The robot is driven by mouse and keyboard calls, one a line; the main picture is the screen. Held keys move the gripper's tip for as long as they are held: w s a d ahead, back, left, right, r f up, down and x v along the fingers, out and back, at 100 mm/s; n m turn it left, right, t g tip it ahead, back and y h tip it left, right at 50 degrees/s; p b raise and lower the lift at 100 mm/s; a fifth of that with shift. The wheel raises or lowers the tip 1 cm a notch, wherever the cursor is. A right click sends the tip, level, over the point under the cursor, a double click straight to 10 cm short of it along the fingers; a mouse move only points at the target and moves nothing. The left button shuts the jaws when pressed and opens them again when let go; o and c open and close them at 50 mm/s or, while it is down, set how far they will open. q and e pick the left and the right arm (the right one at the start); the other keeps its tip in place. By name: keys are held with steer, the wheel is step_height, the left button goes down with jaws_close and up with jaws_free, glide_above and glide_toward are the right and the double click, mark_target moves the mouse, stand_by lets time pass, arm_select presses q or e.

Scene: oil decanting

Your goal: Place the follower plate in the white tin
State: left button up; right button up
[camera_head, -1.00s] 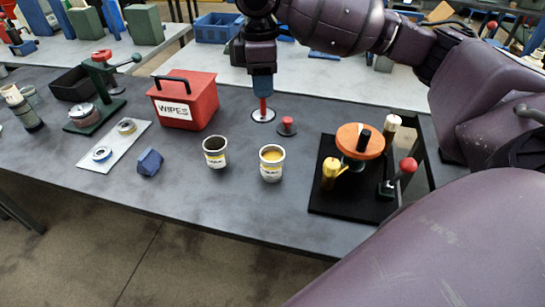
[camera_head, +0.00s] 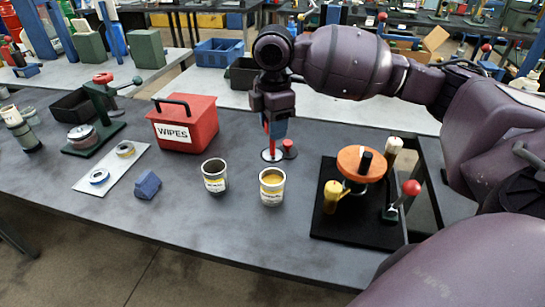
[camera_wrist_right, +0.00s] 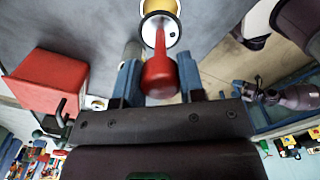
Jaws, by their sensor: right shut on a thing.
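My right gripper (camera_head: 273,128) points down and is shut on that handle. In the right wrist view the red handle (camera_wrist_right: 159,76) sits between the blue fingers. The plate shows behind the tins, apart from both. Its height above the bench is hard to tell. My left gripper is not in view.
A red wipes box (camera_head: 184,125) stands left of the gripper. A black mat (camera_head: 330,225) with an orange-topped device (camera_head: 361,163) lies to the right. A blue block (camera_head: 148,184) is left of the tins.

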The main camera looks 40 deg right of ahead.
mark_target(274, 154)
step_height(274, 154, down, 3)
steer(key=shift+r, duration=0.1)
step_height(274, 154, down, 5)
steer(key=shift+b, duration=0.55)
steer(key=shift+f, duration=0.4)
steer(key=o, duration=0.6)
steer(key=shift+f, duration=0.1)
steer(key=shift+c, duration=0.2)
steer(key=o, duration=0.4)
steer(key=shift+o, duration=0.2)
